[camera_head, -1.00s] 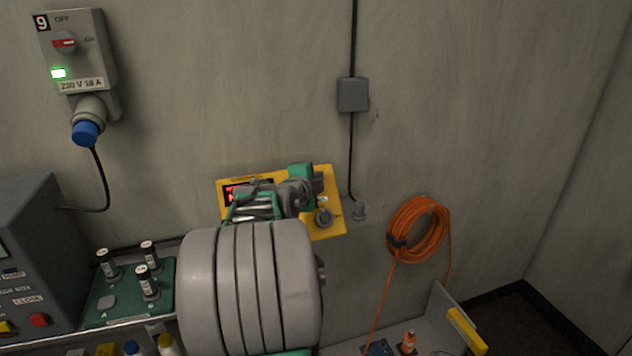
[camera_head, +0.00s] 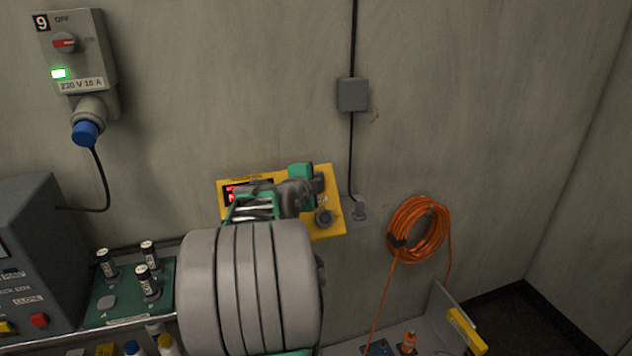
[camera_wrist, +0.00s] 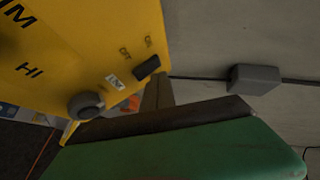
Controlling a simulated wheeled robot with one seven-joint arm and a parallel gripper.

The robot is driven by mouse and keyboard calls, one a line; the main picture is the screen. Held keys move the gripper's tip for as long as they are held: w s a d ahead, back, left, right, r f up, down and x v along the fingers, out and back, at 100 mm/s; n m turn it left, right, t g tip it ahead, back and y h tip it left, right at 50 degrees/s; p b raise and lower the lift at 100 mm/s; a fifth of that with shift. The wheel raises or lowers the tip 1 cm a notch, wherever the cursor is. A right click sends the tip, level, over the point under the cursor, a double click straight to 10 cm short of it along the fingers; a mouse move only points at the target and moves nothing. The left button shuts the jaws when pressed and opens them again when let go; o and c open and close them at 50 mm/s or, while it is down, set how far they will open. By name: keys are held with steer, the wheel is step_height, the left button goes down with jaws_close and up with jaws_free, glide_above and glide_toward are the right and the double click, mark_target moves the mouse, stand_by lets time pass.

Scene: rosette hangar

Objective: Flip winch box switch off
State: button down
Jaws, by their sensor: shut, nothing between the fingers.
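The yellow winch box (camera_head: 331,228) is on the wall behind my arm, with a lit red display (camera_head: 232,191) partly hidden by my arm. In the wrist view the yellow panel (camera_wrist: 85,50) fills the upper left. Which way the switch is set I cannot tell. My gripper (camera_head: 312,184) is shut and empty, in front of the box; its fingers (camera_wrist: 158,100) show just below the switch. Contact is unclear.
A grey wall box (camera_head: 353,94) with a cable is right of and above the winch box. A coiled orange cable (camera_head: 420,228) hangs at right. A switch unit (camera_head: 85,45) with a green light is upper left. A grey cabinet (camera_head: 30,225) stands left.

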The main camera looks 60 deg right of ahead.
steer(key=shift+f, duration=0.15)
steer(key=shift+w+d+f+b, duration=0.15)
steer(key=shift+f+b, duration=0.1)
steer(key=shift+b, duration=0.6)
steer(key=shift+r, duration=0.1)
steer(key=shift+w+f+b, duration=0.15)
steer(key=shift+f+b, duration=0.6)
steer(key=shift+b, duration=0.4)
stand_by(0.7)
steer(key=shift+r, duration=0.3)
steer(key=shift+r+b, duration=0.15)
steer(key=shift+b, duration=0.15)
steer(key=shift+s+a+r, duration=0.4)
steer(key=shift+r, duration=0.3)
steer(key=shift+s+a+r, duration=0.35)
steer(key=shift+s+r, duration=0.05)
steer(key=shift+r, duration=0.3)
steer(key=shift+s+a+r, duration=0.4)
steer(key=shift+r, duration=0.3)
